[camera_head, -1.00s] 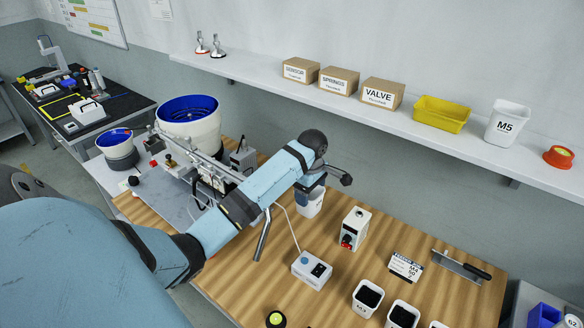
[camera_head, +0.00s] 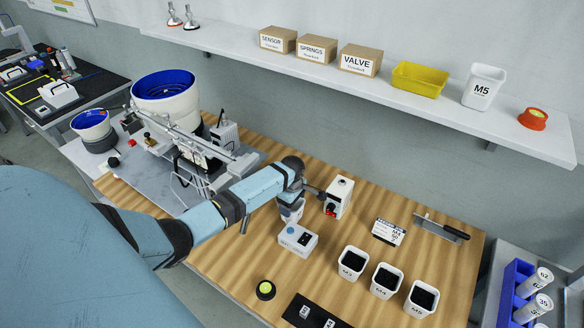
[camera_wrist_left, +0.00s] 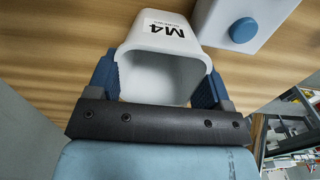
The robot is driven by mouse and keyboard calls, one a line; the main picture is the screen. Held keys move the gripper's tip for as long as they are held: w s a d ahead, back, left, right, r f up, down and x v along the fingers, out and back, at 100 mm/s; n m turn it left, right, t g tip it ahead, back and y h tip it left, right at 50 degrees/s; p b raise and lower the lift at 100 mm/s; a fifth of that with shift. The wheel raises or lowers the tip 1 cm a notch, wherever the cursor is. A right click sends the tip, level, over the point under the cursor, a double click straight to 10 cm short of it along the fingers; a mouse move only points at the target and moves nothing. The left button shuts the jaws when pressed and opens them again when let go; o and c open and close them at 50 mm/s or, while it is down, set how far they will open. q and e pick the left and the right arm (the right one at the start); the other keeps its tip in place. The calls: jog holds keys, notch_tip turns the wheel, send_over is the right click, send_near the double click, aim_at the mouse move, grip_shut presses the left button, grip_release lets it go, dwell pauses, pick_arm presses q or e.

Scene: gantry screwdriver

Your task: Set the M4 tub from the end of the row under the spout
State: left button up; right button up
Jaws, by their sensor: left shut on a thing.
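My left gripper (camera_head: 291,203) is shut on a white M4 tub (camera_head: 290,214). In the left wrist view, the blue fingers (camera_wrist_left: 160,88) grip opposite sides of the tub (camera_wrist_left: 165,72), which looks empty. In the head view my arm hides much of it, and I cannot tell whether it touches the table. It is just behind the grey button box (camera_head: 298,240). The bowl feeder (camera_head: 178,97) stands at the left with its track (camera_head: 190,135). I cannot clearly make out the spout, which is near or behind my arm. My right gripper is not in view.
Several dark-filled tubs, including M3 (camera_head: 352,263), M4 (camera_head: 387,280) and M5 (camera_head: 421,298), stand at the front right. Wooden tabletop (camera_head: 225,270) is clear at front left.

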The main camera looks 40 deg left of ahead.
pick_arm(q)
jog(key=shift+f, duration=0.35)
jog(key=shift+f, duration=0.1)
jog(key=o, duration=0.9)
